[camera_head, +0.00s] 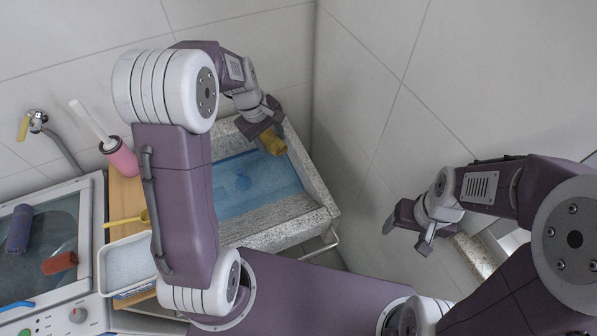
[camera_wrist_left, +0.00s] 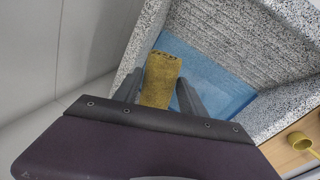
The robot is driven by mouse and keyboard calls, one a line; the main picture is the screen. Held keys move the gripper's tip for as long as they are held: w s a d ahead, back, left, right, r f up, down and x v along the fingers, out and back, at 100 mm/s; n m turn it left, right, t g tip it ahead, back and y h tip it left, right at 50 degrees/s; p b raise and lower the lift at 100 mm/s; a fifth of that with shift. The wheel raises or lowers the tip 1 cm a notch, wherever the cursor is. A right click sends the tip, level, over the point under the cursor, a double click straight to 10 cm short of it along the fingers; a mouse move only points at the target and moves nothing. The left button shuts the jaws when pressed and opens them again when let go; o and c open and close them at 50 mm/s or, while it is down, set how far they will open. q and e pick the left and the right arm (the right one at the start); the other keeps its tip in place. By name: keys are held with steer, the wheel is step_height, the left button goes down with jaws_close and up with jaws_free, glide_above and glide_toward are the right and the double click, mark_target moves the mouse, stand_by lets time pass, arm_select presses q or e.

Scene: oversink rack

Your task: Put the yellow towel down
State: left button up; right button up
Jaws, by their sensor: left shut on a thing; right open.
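The yellow towel (camera_head: 272,142) is a small rolled or folded piece, held above the far right part of the sink. My left gripper (camera_head: 264,125) is shut on the towel. In the left wrist view the towel (camera_wrist_left: 161,80) sits between the two fingers of my left gripper (camera_wrist_left: 158,95), with blue water behind it. Whether the towel touches the water or sink wall is hard to tell. My right gripper (camera_head: 408,226) is open and empty, beside the wall at the right.
The speckled stone sink (camera_head: 275,235) holds blue water. To its left, a wooden board (camera_head: 124,195) carries a pink holder (camera_head: 121,158), a yellow ladle (camera_head: 127,221) and a white basin (camera_head: 128,264). A washing machine (camera_head: 93,240) with a blue roll (camera_head: 19,229) and a red roll (camera_head: 59,263) stands further left.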

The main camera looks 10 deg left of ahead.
arm_select(q)
steer(key=w+a+n+y+b, duration=0.1)
steer(key=w+n+b, duration=0.5)
steer(key=w, duration=0.1)
steer(key=shift+t, duration=0.4)
steer(key=f+b, duration=0.2)
steer(key=f, duration=1.1)
steer(key=f+b, duration=0.2)
steer(key=f, duration=1.2)
steer(key=shift+s+a+f, duration=0.15)
steer(key=shift+s+f, duration=0.05)
steer(key=shift+f, duration=0.1)
steer(key=shift+f, duration=0.2)
steer(key=shift+f+b, duration=0.35)
steer(key=shift+f, duration=0.05)
steer(key=o, duration=1.3)
